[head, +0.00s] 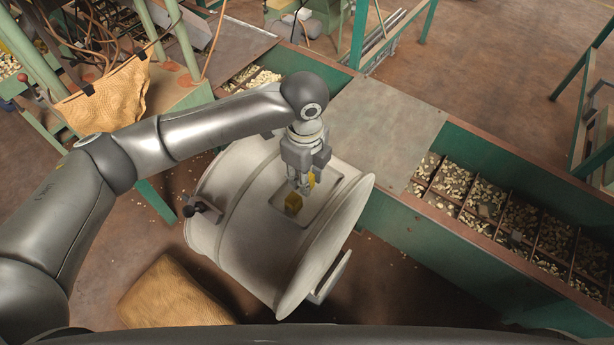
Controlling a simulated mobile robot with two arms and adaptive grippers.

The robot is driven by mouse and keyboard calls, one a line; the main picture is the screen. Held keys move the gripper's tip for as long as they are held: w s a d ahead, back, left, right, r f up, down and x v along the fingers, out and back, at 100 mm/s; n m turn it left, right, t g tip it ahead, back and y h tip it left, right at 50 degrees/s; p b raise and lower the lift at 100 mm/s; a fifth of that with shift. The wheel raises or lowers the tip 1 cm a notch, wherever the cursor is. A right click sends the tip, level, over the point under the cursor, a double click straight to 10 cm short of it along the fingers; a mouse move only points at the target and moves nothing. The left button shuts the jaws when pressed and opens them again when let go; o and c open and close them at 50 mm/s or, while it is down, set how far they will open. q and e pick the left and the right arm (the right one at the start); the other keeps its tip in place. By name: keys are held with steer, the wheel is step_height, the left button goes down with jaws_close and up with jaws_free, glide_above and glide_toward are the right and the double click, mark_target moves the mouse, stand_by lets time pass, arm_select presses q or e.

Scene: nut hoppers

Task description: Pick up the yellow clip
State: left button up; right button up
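A small yellow block-like piece (293,203) sits on the recessed panel (323,212) in the side of the pale drum (250,228). A second small yellow piece (311,180) shows right beside the fingers of my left gripper (302,188). I cannot tell which of the two is the yellow clip. My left gripper points down over the panel, just behind the nearer yellow piece. Its fingers look close together, but their gap is too small and partly hidden to read. I cannot tell whether it touches either piece. My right gripper is not in view.
The drum lies on its side with a dark-knobbed fitting (200,208) on its left. A green hopper (440,240) with nut-filled compartments runs along the right, topped by a grey plate (385,125). A brown sack (172,297) lies at the lower left. Open floor shows at upper right.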

arm_select(q)
steer(key=s+a+r, duration=0.3)
steer(key=s+r, duration=0.5)
steer(key=s, duration=0.4)
arm_select(e)
steer(key=shift+d, duration=0.3)
